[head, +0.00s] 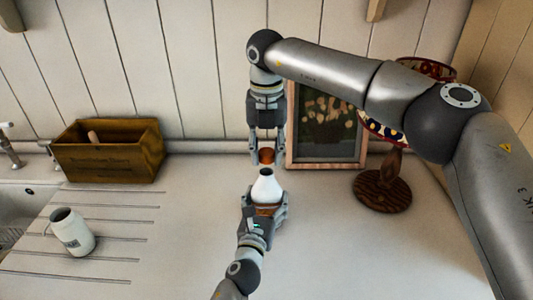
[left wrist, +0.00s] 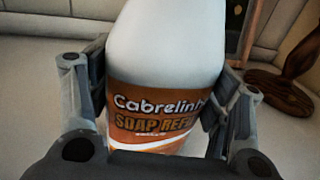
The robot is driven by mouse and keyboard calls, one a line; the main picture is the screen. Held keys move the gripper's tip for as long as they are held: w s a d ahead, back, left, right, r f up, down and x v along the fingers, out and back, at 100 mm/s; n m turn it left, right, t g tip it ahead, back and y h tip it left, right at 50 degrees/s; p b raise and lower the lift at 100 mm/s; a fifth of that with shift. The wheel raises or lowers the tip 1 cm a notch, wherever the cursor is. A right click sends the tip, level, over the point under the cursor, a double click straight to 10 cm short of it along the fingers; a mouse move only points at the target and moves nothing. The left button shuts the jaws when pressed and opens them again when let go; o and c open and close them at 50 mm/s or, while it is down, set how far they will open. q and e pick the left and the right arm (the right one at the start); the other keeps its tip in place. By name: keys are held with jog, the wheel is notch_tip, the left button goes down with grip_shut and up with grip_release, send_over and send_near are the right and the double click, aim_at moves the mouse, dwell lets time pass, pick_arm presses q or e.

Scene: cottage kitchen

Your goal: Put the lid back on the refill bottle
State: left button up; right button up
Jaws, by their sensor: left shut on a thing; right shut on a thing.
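The white refill bottle (head: 266,187) stands upright in the middle of the worktop. Its orange label reading "Soap Refill" shows in the left wrist view (left wrist: 155,115). My left gripper (head: 265,208) is shut around the bottle's body from the near side, with a finger on each side. My right gripper (head: 267,152) comes down from above and is shut on the orange-brown lid (head: 267,156). The lid is just above and behind the bottle's neck in the head view, and a small gap shows between them.
A wooden box (head: 108,152) stands at the back left. A white jar (head: 72,232) is on the ridged drainer beside the sink (head: 22,205). A framed picture (head: 327,125) leans on the wall behind the grippers. A lamp with a round wooden base (head: 382,191) stands to the right.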

jog(key=shift+f, duration=0.55)
jog(key=shift+f, duration=0.9)
jog(key=shift+f, duration=0.6)
